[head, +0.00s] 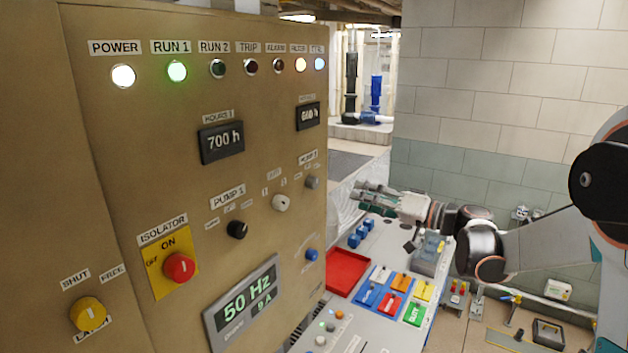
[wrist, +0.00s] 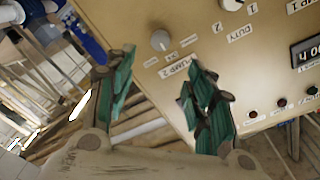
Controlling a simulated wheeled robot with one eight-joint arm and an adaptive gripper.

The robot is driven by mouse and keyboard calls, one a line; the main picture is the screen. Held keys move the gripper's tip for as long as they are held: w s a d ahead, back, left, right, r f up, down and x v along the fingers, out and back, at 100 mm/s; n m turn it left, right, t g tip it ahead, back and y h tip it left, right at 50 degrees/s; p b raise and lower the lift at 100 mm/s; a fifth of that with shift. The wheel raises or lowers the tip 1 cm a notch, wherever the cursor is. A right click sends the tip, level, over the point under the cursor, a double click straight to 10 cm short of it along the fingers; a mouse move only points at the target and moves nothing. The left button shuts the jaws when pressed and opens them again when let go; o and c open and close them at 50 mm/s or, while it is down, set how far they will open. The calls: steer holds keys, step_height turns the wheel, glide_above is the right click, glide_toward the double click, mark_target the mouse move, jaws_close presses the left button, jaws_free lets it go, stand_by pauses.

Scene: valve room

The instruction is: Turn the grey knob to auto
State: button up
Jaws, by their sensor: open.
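The grey knob (head: 312,182) sits under the PUMP 2 label near the right edge of the tan panel (head: 150,120). In the wrist view the grey knob (wrist: 160,40) shows turned over, beyond the fingertips, with small position labels beside it. Those labels and its pointer are too small to read surely. My gripper (head: 362,198) is to the right of the panel in the head view, apart from the knob. In the wrist view my gripper (wrist: 160,68) has its green-padded fingers spread with nothing between them.
A white DUTY knob (head: 281,203), a black PUMP 1 knob (head: 237,229), a blue knob (head: 312,254) and a red ISOLATOR knob (head: 179,267) share the panel. A bench with a red tray (head: 347,270) stands below my gripper. A tiled wall (head: 500,100) is behind.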

mark_target(317, 184)
steer(key=p+x, duration=0.1)
steer(key=x, duration=1.2)
steer(key=shift+w+a, duration=0.2)
steer(key=shift+a, duration=0.1)
steer(key=shift+c, duration=0.5)
steer(key=c, duration=1)
